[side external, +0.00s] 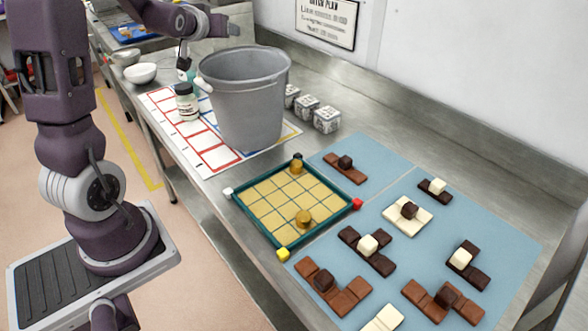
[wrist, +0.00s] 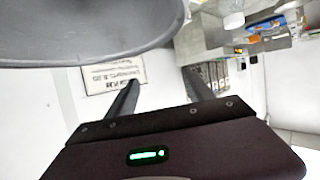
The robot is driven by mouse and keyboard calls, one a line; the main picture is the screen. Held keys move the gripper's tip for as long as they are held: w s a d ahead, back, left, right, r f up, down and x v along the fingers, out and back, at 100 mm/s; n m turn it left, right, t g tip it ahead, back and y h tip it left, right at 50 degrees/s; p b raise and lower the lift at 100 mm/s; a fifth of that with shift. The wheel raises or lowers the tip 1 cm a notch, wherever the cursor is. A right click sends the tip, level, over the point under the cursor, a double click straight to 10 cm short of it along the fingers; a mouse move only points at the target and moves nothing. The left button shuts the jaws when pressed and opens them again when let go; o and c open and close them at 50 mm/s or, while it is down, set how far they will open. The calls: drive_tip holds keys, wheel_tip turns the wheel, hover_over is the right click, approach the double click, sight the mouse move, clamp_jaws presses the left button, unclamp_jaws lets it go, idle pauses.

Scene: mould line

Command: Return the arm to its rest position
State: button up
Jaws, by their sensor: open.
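My gripper (wrist: 160,76) is open and empty in the wrist view, its two dark fingers apart with only background between them. The bucket's underside or wall also fills the upper left of the wrist view (wrist: 80,30), close to the fingers. No held object shows.
A teal-rimmed mould tray (side external: 256,220) and a blue mat (side external: 490,240) with chocolate pieces lie nearer. Patterned cubes (side external: 327,120) stand by the wall. A bowl (side external: 140,73) sits at the back.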

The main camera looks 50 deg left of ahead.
drive_tip(key=s+d+m+h, duration=0.1)
drive_tip(key=d, duration=0.4)
drive_tip(key=s+d+r+m+h, duration=0.1)
drive_tip(key=d+h, duration=0.1)
drive_tip(key=d, duration=0.4)
drive_tip(key=s+d+r+h, duration=0.1)
drive_tip(key=d, duration=0.5)
drive_tip(key=shift+s+d+m+g, duration=0.1)
drive_tip(key=shift+s+m+g, duration=0.25)
drive_tip(key=shift+m+g, duration=0.05)
drive_tip(key=s+d+f+m+g+h, duration=0.1)
drive_tip(key=s+d+m+g+h, duration=0.1)
drive_tip(key=s+d, duration=0.7)
drive_tip(key=s+d+f+m+g+h, duration=0.1)
drive_tip(key=s+d+f+m+h, duration=0.1)
drive_tip(key=s+d, duration=0.7)
drive_tip(key=shift+s+f+m+g+h, duration=0.35)
drive_tip(key=shift+s+m+h, duration=0.25)
drive_tip(key=shift+s+m, duration=0.35)
